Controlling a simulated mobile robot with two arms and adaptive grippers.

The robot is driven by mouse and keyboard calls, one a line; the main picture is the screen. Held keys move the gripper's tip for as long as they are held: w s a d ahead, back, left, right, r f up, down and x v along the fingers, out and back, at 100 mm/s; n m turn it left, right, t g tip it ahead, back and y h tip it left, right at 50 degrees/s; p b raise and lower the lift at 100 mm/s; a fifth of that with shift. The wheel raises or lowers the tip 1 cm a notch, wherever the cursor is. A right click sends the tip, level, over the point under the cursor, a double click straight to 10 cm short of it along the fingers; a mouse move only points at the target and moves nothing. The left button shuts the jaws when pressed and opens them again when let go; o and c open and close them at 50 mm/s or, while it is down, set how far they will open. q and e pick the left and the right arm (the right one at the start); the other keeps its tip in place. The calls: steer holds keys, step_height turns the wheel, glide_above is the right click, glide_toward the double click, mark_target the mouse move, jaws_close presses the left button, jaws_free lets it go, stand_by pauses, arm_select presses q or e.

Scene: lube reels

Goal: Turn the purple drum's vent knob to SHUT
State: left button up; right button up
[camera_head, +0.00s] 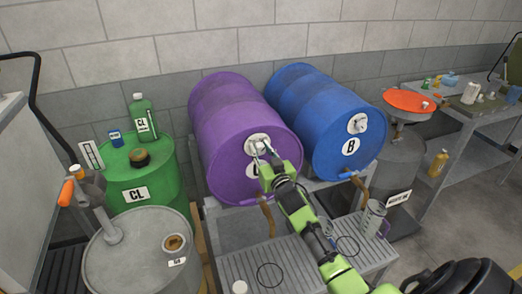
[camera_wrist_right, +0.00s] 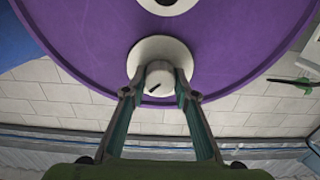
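The purple drum (camera_head: 222,135) lies on its side on a rack, its round end facing me. The vent knob (camera_wrist_right: 160,78) is a pale round knob with a dark pointer mark, on a white disc (camera_wrist_right: 143,50) on that end. My right gripper (camera_wrist_right: 160,88) has one finger on each side of the knob, and both pads appear to press on it. In the head view my right gripper (camera_head: 264,150) is at the drum end and hides most of the knob and part of the drum's label. No SHUT marking is legible. My left gripper is not in view.
A blue drum (camera_head: 325,115) marked B lies close on the right. A green drum (camera_head: 150,185) and a grey drum (camera_head: 140,260) stand left.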

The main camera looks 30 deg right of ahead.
steer(key=shift+n, duration=0.4)
steer(key=n, duration=0.3)
steer(key=shift+n+b, duration=0.35)
steer(key=shift+n, duration=0.05)
steer(key=n, duration=0.4)
steer(key=shift+a+f+n+b, duration=0.1)
steer(key=shift+f+n+b, duration=0.05)
steer(key=shift+n+b, duration=0.15)
steer(key=n, duration=0.4)
steer(key=shift+f+n+b, duration=0.1)
steer(key=shift+n+b, duration=0.25)
steer(key=shift+n, duration=2.15)
steer(key=o, duration=1.1)
